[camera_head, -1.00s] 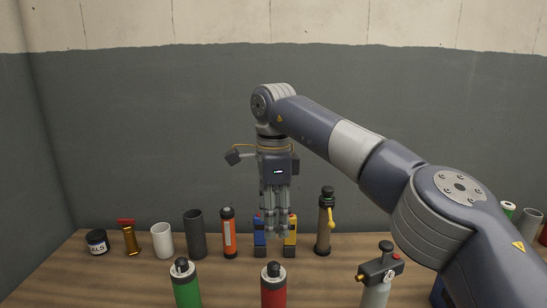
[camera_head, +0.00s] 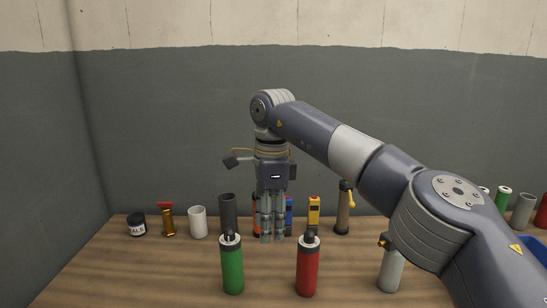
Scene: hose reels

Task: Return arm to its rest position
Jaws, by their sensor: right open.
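My right arm comes in from the right and reaches over the table (camera_head: 170,274). My right gripper (camera_head: 272,238) hangs fingers down near the middle of the view, open, with nothing seen between its fingers. It is in front of the back row of items and partly hides an orange cylinder (camera_head: 256,214) and a blue item (camera_head: 289,214). A green bottle (camera_head: 232,268) and a red bottle (camera_head: 307,270) stand upright nearer the front. My left gripper is not in view.
The front left table is clear.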

